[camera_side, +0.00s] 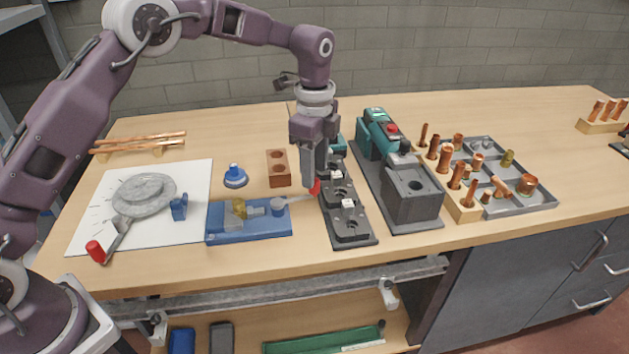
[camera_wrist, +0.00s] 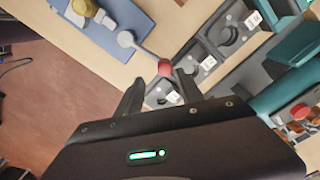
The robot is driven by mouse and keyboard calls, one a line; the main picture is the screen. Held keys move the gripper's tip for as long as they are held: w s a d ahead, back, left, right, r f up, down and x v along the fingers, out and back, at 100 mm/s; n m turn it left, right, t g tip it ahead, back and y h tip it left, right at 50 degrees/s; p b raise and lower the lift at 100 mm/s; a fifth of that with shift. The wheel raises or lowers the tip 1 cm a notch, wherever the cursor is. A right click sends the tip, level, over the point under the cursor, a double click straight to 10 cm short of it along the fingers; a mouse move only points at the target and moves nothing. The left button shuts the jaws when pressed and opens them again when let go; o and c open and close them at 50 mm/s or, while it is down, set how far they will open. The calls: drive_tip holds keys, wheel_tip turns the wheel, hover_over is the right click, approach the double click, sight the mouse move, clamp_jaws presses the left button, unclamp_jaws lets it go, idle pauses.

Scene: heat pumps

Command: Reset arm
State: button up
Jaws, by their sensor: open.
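My gripper (camera_side: 311,184) hangs from the arm over the middle of the bench, pointing down. In the wrist view its two dark fingers (camera_wrist: 160,92) are spread apart. A red ball-like knob (camera_side: 315,187) is at the fingertips in the side view. In the wrist view the red knob (camera_wrist: 165,68) ends a grey lever from the blue fixture (camera_side: 249,221) and lies just beyond the gap between the fingers. I cannot tell whether a finger touches it. The black fixture with round recesses (camera_side: 350,222) is just right of the gripper.
A teal and grey machine (camera_side: 405,185) stands close on the right. Beyond it are copper fittings in a grey tray (camera_side: 525,203). A brown block with holes (camera_side: 278,168), a blue knob (camera_side: 235,176) and a white sheet (camera_side: 90,220) lie left.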

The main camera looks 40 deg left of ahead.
wheel_tip(320, 180, up, 2)
drive_tip(key=shift+r, duration=0.2)
drive_tip(key=shift+s+r, duration=0.15)
drive_tip(key=shift+r, duration=0.3)
drive_tip(key=s+a+r+n+t, duration=0.1)
drive_tip(key=s+a+r+n, duration=0.1)
drive_tip(key=s+r+n, duration=0.4)
drive_tip(key=s+a+r+n+t, duration=0.2)
drive_tip(key=s+a+r, duration=0.1)
drive_tip(key=s+r, duration=0.6)
drive_tip(key=s+a+f+n+t, duration=0.1)
drive_tip(key=s+n, duration=0.3)
drive_tip(key=s, duration=0.5)
drive_tip(key=s+a+f+n+t, duration=0.1)
drive_tip(key=s+f+n, duration=0.2)
drive_tip(key=s, duration=0.7)
drive_tip(key=shift+s+a+n+t, duration=0.15)
drive_tip(key=shift+n+t, duration=0.15)
drive_tip(key=shift+n, duration=0.3)
